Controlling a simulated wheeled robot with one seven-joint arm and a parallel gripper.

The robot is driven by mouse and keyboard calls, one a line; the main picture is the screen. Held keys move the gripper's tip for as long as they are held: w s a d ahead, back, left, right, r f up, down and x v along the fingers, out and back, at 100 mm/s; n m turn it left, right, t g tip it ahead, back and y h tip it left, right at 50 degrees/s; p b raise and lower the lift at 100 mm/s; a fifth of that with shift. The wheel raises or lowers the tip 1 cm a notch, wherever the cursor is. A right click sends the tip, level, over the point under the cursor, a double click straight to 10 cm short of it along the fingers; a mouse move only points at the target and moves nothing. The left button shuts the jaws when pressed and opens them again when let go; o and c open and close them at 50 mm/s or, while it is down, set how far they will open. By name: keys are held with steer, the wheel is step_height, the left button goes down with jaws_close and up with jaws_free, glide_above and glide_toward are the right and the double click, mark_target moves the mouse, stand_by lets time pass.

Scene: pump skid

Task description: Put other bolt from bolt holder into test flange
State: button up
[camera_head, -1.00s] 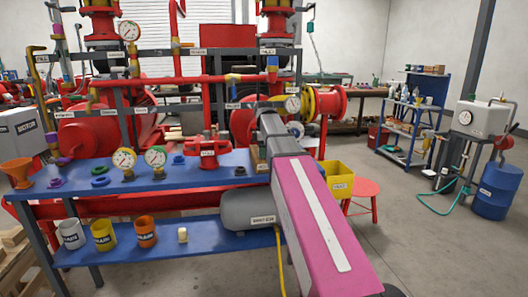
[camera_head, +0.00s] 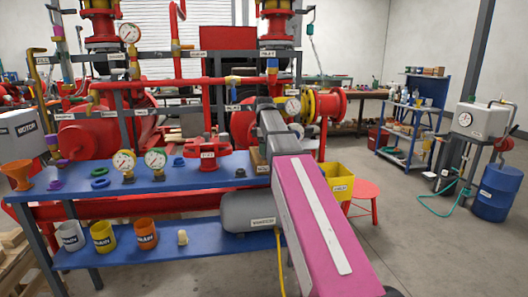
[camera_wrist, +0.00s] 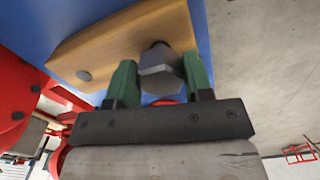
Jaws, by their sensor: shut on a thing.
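In the wrist view the bolt holder (camera_wrist: 120,38) is a wooden block on a blue surface. A grey hex-headed bolt (camera_wrist: 160,72) is at the block, between the two green fingers of my gripper (camera_wrist: 160,84), which is shut on it. I cannot tell how much of its shank is in the block. A dark round spot (camera_wrist: 84,75) marks the block's other end. In the head view the red test flange (camera_head: 208,157) stands on the blue bench, left of the wooden holder (camera_head: 258,160). My arm hides the gripper and the bolt there.
Two gauges (camera_head: 154,160) and several coloured rings stand on the bench left of the flange. Red pipework (camera_head: 190,80) rises behind it. Cups (camera_head: 103,237) and a grey motor (camera_head: 248,211) are on the lower shelf. A yellow bin (camera_head: 338,180) and red stool (camera_head: 368,198) stand right.

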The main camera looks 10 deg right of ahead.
steer(key=shift+r, duration=2.4)
